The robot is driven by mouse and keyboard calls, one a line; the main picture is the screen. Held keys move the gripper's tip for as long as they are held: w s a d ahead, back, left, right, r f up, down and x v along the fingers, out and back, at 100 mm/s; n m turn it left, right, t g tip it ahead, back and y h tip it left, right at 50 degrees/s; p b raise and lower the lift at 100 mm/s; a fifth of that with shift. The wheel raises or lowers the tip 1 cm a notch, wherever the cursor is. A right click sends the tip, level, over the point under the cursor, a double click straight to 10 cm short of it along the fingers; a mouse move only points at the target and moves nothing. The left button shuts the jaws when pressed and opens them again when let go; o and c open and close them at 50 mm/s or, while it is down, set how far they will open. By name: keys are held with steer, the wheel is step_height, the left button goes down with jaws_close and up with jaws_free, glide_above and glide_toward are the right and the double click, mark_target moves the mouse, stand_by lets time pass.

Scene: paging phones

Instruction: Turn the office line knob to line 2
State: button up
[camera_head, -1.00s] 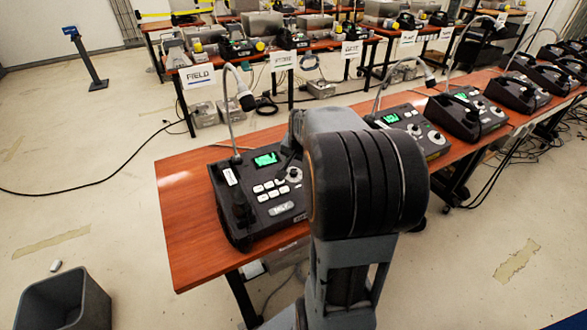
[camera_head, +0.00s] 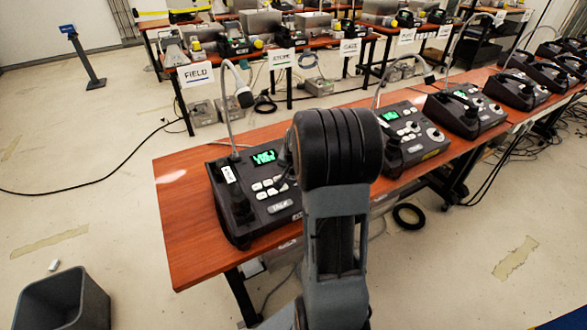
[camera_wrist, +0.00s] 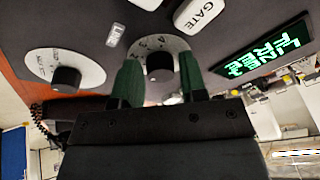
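The nearest desk phone (camera_head: 240,205) is a dark console with a green-lit display, white buttons and a gooseneck microphone, near the left end of the wooden table. My arm hides its right side and my gripper in the head view. In the wrist view, a black knob (camera_wrist: 160,65) on a white numbered dial stands between the two fingers of my gripper (camera_wrist: 160,82). The fingers are apart, one on each side of the knob; I cannot tell whether they touch it. The dial's pointer position is not clear. The green display (camera_wrist: 262,48) shows at the right.
A second knob (camera_wrist: 67,78) on a white dial sits left of my gripper, and a GATE button (camera_wrist: 199,13) sits close by. A second phone (camera_head: 412,135) and several more stand along the table (camera_head: 185,245). A grey bin (camera_head: 90,300) stands on open floor at lower left.

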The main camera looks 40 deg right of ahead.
steer(key=shift+c, duration=0.5)
steer(key=c, duration=0.5)
steer(key=shift+c, duration=0.2)
steer(key=shift+r, duration=0.1)
steer(key=shift+m+p, duration=0.35)
steer(key=shift+m, duration=1.25)
steer(key=shift+w+m+g+h+b, duration=0.1)
steer(key=shift+m+g+h+b, duration=0.3)
steer(key=shift+m+b, duration=1)
steer(key=shift+m, duration=0.9)
steer(key=shift+a+g, duration=0.1)
steer(key=shift+g, duration=0.2)
